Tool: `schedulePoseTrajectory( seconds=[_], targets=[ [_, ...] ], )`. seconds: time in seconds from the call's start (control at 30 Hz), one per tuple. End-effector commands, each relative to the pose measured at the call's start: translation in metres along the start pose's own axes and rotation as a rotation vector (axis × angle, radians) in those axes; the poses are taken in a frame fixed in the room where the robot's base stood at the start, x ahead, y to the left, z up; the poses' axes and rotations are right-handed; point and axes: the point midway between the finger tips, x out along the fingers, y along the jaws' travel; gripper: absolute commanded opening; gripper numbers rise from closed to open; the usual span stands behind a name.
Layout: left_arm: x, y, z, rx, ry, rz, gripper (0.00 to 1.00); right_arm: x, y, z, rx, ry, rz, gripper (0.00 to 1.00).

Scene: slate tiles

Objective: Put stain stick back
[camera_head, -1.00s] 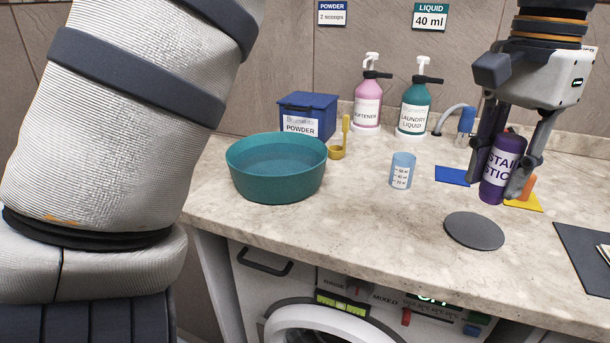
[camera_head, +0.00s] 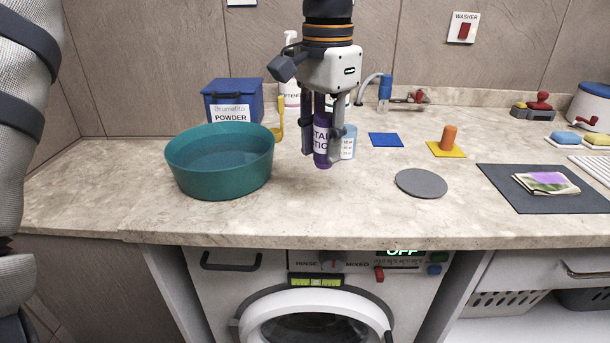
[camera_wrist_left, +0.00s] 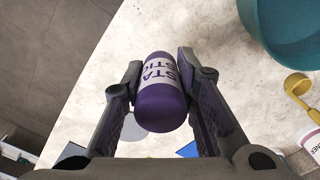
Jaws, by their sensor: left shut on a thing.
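The stain stick (camera_head: 321,147) is a purple cylinder with a white label, upright in the head view. My left gripper (camera_head: 322,156) is shut on it, one finger on each side. The wrist view also shows the stain stick (camera_wrist_left: 160,100) between the fingertips of my left gripper (camera_wrist_left: 161,88). My right gripper is not in view.
The teal basin (camera_head: 220,180) is left of the gripper. A blue mat (camera_head: 386,140), a yellow mat (camera_head: 437,153) bearing an orange cylinder (camera_head: 448,138), and a grey disc (camera_head: 421,183) lie to the right. A dark mat (camera_head: 500,190) holds folded cloth. The front counter is clear.

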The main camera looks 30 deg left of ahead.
Motion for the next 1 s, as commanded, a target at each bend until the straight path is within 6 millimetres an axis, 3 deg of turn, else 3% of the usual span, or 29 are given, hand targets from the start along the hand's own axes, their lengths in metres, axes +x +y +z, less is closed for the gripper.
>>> schedulePoseTrajectory(
  seconds=[0.1,0.33,0.5,0.83,0.87,0.93,1.0],
  targets=[
    [0.026,-0.018,0.003,0.000,-0.005,0.005,0.00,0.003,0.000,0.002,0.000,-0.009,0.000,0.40],
    [0.048,-0.036,0.005,0.000,-0.004,0.002,0.00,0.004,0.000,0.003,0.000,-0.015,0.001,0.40],
    [0.077,-0.036,0.005,0.004,-0.003,0.001,0.00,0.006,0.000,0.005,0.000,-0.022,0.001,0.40],
    [0.078,-0.035,0.005,0.003,0.000,-0.002,0.00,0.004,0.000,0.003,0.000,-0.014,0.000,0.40],
    [0.078,-0.036,0.005,0.003,0.000,-0.002,0.34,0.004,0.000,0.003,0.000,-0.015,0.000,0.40],
    [0.079,-0.036,0.005,0.003,0.000,-0.001,0.47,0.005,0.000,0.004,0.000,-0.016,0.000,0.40],
    [0.079,-0.036,0.005,0.003,-0.001,-0.001,0.47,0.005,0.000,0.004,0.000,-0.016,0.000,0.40]
  ],
)
